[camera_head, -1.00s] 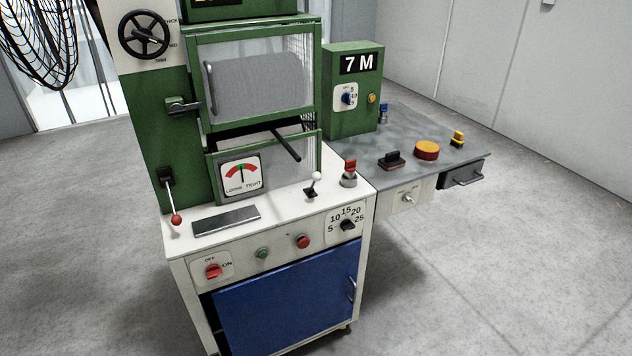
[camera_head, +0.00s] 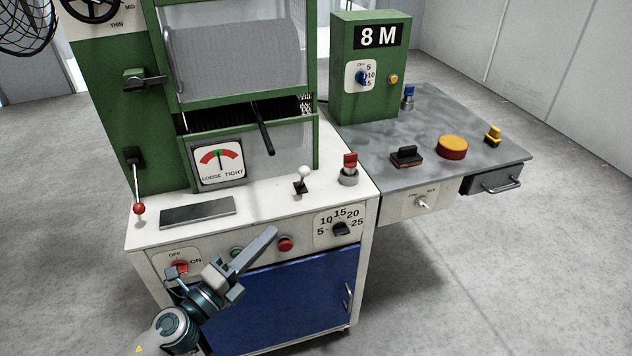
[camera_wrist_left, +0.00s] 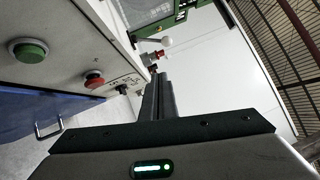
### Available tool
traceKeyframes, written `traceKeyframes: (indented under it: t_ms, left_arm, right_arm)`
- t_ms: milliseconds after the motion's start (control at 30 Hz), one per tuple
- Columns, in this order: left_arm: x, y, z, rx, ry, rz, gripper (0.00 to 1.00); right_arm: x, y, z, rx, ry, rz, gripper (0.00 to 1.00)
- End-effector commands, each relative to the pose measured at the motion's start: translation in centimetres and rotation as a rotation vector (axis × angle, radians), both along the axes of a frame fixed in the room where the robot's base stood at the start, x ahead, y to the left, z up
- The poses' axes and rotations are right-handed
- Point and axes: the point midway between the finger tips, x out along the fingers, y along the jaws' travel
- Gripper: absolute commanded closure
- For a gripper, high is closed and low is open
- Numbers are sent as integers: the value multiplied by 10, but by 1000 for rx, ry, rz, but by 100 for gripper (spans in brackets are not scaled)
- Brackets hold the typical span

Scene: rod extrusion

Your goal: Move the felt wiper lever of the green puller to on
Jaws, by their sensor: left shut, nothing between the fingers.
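The green puller (camera_head: 112,120) stands on a white cabinet. It bears several levers, and no label reading felt wiper is legible. A lever with a white ball (camera_head: 304,174) stands on the white top; it also shows in the left wrist view (camera_wrist_left: 167,42), beyond my fingers. A red-ball lever (camera_head: 138,207) hangs down on the left. A black clamp-like handle (camera_head: 143,82) sits higher on the green column, and a black bar (camera_head: 263,130) juts out near the mesh guard. My left gripper (camera_head: 270,235) is shut and empty, in front of the cabinet's front panel, below the white-ball lever. My right gripper is not in view.
The front panel holds a red OFF/ON switch (camera_head: 180,267), a green button (camera_head: 237,253), a red button (camera_head: 285,244) and a dial (camera_head: 341,229). A red-topped switch (camera_head: 349,164) stands close to the white-ball lever. A grey table (camera_head: 470,110) with several controls adjoins on the right.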

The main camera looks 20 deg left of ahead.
Motion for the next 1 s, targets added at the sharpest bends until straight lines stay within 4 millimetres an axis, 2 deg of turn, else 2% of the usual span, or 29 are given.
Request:
traceKeyframes:
  t_ms: [33, 133, 567, 767, 1000]
  left_arm:
    - [-3, -3, 8, 24, -25, -11, 100]
    - [-5, -5, 14, 44, -43, -18, 100]
    - [-2, -6, 16, 40, -42, -17, 100]
    - [9, -11, 19, 40, -42, -18, 100]
    - [35, -22, 25, 39, -42, -17, 100]
  right_arm:
    - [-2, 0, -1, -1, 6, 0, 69]
    - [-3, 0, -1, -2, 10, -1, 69]
    - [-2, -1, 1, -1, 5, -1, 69]
    - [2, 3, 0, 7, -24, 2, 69]
    - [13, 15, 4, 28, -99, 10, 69]
